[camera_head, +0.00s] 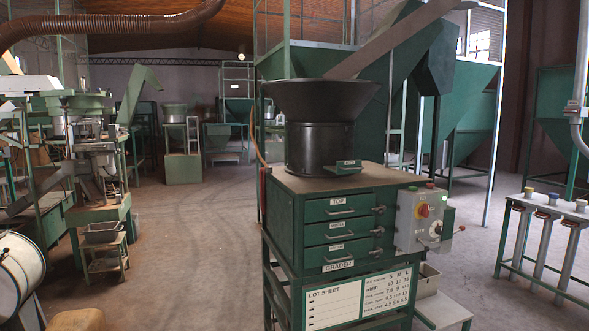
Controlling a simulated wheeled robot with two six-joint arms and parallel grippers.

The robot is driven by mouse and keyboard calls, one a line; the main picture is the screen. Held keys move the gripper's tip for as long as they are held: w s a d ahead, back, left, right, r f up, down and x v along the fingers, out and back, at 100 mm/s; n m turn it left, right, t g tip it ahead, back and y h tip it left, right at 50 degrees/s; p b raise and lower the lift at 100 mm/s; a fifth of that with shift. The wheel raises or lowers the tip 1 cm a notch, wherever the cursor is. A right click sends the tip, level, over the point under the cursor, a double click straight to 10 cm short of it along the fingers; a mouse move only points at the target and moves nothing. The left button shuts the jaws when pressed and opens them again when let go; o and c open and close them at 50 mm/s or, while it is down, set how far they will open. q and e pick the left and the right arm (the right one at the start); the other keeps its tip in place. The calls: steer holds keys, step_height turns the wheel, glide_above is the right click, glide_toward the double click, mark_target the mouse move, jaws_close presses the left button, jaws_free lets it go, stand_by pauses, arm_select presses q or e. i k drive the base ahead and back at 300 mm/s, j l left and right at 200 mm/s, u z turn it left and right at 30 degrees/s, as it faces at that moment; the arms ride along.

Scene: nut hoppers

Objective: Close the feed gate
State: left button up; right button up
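A green grader cabinet (284,215) stands right of centre with a dark round hopper (318,100) on its wooden top. A small green plate with a handle (348,166), which looks like the feed gate, sits at the front foot of the hopper. I cannot tell from here how far open it is. Neither of my grippers is in view.
The cabinet has several labelled drawers (341,206) and a grey control box (419,218) with a red button. A chute (392,38) slopes into the hopper. A small bench (548,208) stands right. Machines (100,160) stand left; the floor (200,240) between is clear.

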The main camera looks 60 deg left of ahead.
mark_target(344, 165)
steer(key=u, duration=1.45)
steer(key=i+l+u, duration=0.15)
steer(key=i+l, duration=0.1)
steer(key=i, duration=0.05)
